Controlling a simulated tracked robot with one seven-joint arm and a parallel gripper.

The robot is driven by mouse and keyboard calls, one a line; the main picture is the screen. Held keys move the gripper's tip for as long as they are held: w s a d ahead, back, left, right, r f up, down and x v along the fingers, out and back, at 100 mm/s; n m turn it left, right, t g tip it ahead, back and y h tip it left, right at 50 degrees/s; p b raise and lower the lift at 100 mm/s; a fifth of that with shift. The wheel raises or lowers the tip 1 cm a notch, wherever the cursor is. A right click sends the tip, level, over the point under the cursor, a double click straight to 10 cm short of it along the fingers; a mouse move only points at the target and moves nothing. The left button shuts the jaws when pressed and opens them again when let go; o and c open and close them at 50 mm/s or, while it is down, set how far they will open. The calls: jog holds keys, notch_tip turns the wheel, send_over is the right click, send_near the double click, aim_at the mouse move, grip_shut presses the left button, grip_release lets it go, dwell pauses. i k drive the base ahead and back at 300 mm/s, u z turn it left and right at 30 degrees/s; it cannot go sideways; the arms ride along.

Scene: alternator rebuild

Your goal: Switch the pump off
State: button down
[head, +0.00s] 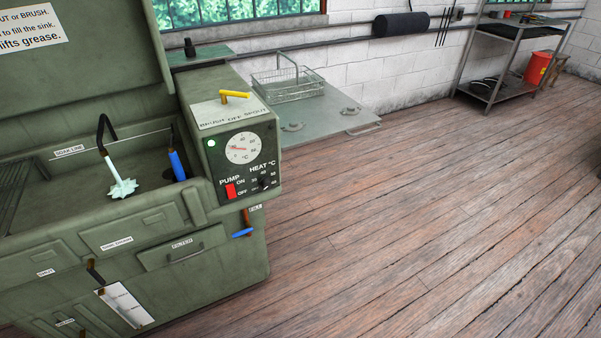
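The red pump switch (230,191) is on the dark control panel (214,172) at the right end of the green parts washer (160,222). Beside it, ON is printed at the upper end and OFF at the lower end. I cannot tell which way the switch is tipped. A pale green lamp (211,143) looks lit at the panel's upper left. A pale stream (110,168) runs from the black bent spout (105,128) and splashes in the sink. My gripper is not in view.
A heat knob (265,184) and round dial (241,148) share the panel. A yellow lever (235,94) lies above the BRUSH OFF SPOUT label. A blue-handled brush (178,165) stands in the sink. A wire basket (288,87) sits behind. The wooden floor (420,220) at right is clear.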

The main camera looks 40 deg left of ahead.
aim_at(230, 189)
jog(key=u, duration=0.65)
jog(key=i, duration=0.1)
jog(key=z, duration=1.55)
jog(key=k, duration=2.55)
jog(key=u, duration=0.5)
jog(key=i, duration=0.25)
jog(key=u, duration=0.6)
